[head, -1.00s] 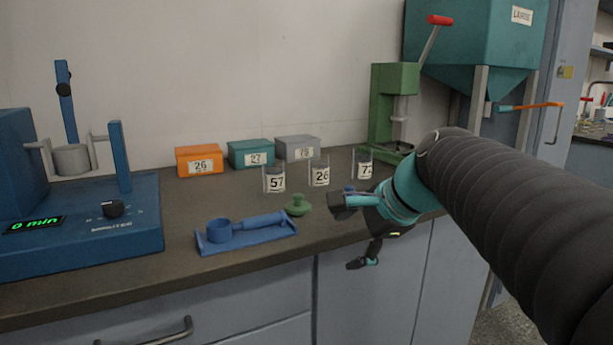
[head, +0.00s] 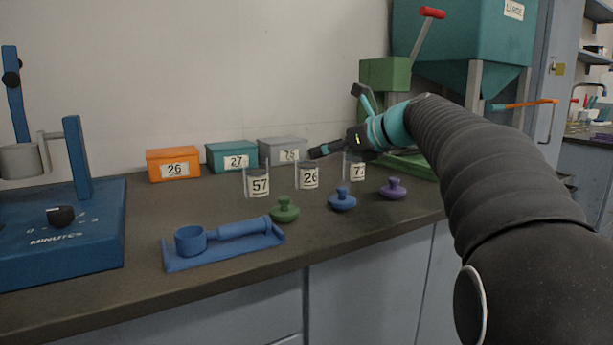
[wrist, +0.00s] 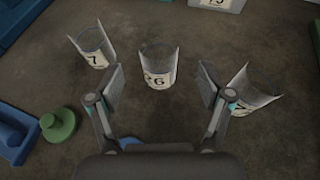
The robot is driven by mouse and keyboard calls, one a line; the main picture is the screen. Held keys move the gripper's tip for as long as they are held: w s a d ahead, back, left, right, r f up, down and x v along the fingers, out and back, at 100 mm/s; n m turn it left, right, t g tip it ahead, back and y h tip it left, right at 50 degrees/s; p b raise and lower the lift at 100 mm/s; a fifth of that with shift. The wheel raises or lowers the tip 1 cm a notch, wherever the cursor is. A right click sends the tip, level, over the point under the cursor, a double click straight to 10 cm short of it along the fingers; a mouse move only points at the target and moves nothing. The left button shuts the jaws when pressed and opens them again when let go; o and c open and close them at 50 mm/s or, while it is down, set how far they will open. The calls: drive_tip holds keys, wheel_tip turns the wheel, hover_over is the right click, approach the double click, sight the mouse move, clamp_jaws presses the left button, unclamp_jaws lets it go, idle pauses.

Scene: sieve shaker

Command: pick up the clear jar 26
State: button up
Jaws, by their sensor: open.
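The clear jar 26 (head: 307,176) stands upright on the dark bench, between the clear jar 57 (head: 257,184) and a third clear jar (head: 354,169) on the right. In the wrist view, jar 26 (wrist: 158,68) shows ahead, between the two spread fingers of my gripper (wrist: 160,92). Its label is partly visible there. The fingers do not visibly touch it.
Green (head: 284,210), blue (head: 342,200) and purple (head: 393,188) knobbed lids lie in front of the jars. Orange (head: 173,164), teal (head: 232,156) and grey (head: 282,150) boxes stand behind. A blue tray (head: 225,250) and shaker (head: 60,235) are left; a green press (head: 385,75) is right.

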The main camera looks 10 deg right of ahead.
sight(307, 157)
drive_tip(key=shift+b+x, duration=0.55)
drive_tip(key=shift+x, duration=2.95)
drive_tip(key=shift+s, duration=0.1)
drive_tip(key=c, duration=1.3)
